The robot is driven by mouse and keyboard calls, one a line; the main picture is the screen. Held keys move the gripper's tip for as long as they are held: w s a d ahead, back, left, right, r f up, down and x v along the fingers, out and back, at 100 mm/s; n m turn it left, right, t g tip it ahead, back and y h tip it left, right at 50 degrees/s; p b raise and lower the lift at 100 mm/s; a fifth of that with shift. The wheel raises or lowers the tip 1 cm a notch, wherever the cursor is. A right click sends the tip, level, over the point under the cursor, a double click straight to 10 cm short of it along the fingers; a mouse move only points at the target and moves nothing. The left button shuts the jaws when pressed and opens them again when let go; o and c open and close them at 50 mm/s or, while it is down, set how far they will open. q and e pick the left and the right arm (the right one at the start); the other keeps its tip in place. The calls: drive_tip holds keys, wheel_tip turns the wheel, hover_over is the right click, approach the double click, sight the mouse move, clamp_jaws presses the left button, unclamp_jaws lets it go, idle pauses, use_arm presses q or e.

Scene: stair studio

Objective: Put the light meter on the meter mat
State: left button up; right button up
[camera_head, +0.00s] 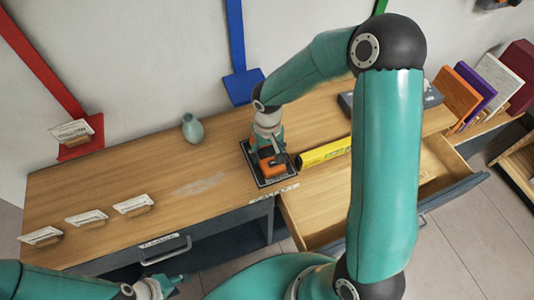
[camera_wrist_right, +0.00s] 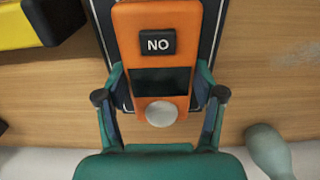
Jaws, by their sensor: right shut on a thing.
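The light meter (camera_head: 273,168) is an orange block with a dark screen, a white dome and a "NO" label. It also shows in the right wrist view (camera_wrist_right: 158,52). My right gripper (camera_head: 268,147) is shut on it, one finger on each side. The meter is over the dark, white-edged meter mat (camera_head: 249,163), within its outline; I cannot tell whether it touches. Part of the mat is hidden under the meter and gripper. My left gripper (camera_head: 162,286) is low at the left, in front of the desk and empty-looking; its fingers are too small to read.
A yellow box (camera_head: 325,152) lies just right of the mat. An open drawer (camera_head: 318,209) juts out at the front right. A vase (camera_head: 192,128) stands at the back, and card holders (camera_head: 133,204) line the left front. Books (camera_head: 476,90) stand at right.

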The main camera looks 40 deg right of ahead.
sight(268, 153)
drive_tip(key=shift+f, duration=0.1)
drive_tip(key=o, duration=1.2)
wheel_tip(268, 153, up, 12)
drive_tip(key=shift+r, duration=0.2)
